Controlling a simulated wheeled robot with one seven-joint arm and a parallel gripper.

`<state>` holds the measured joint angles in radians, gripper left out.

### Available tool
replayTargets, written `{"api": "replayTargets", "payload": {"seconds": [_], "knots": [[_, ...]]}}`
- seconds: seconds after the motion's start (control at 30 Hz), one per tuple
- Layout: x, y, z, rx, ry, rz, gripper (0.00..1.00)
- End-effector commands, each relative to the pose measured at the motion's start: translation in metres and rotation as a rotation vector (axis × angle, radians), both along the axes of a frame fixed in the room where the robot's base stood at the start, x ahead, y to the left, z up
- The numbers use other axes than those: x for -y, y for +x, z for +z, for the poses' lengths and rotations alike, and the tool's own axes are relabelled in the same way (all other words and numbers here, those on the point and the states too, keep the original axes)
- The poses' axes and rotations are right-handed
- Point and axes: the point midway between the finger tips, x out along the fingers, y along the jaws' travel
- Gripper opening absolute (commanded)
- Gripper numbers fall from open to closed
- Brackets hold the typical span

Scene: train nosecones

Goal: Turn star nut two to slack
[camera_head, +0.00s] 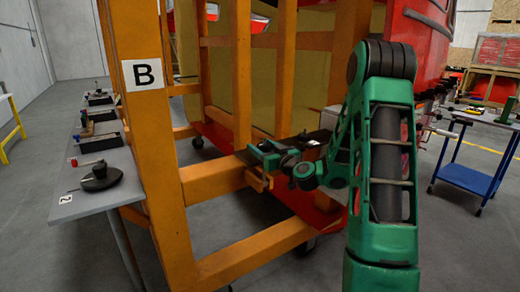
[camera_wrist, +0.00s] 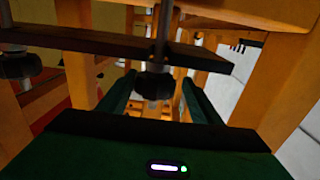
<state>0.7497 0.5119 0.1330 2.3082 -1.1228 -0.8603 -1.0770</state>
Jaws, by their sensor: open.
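In the wrist view a dark star nut (camera_wrist: 153,82) sits on an upright metal rod below a dark bar (camera_wrist: 110,42). A second dark nut (camera_wrist: 20,66) is at the left edge, on another rod. No number shows on either, so I cannot tell which is star nut two. My gripper (camera_wrist: 158,92) is open; its green fingers stand to the left and right of the near nut. I cannot tell whether they touch it. In the head view my gripper (camera_head: 266,157) is at the orange frame's crossbar, and the nut is too small to make out.
The orange frame (camera_head: 147,125) marked B stands close around my gripper, with posts and crossbars. A grey bench (camera_head: 110,205) with trays and a dark round tool stands at the left. A blue trolley (camera_head: 468,180) is at the right.

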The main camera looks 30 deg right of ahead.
Motion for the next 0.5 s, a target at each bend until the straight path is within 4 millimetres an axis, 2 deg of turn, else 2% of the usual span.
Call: {"api": "replayTargets", "payload": {"seconds": [0.1, 0.27, 0.33, 0.37, 0.5], "knots": [[0.0068, -0.0018, 0.0000, 0.000, 0.000, -0.008, 0.56], [0.0102, -0.0029, 0.0001, 0.000, 0.000, -0.012, 0.18], [0.0108, -0.0031, 0.0000, 0.000, 0.001, -0.012, 0.17], [0.0034, -0.0033, -0.0004, -0.001, 0.001, -0.010, 0.17], [0.0088, -0.0034, -0.0002, -0.001, 0.002, -0.008, 0.17]]}}
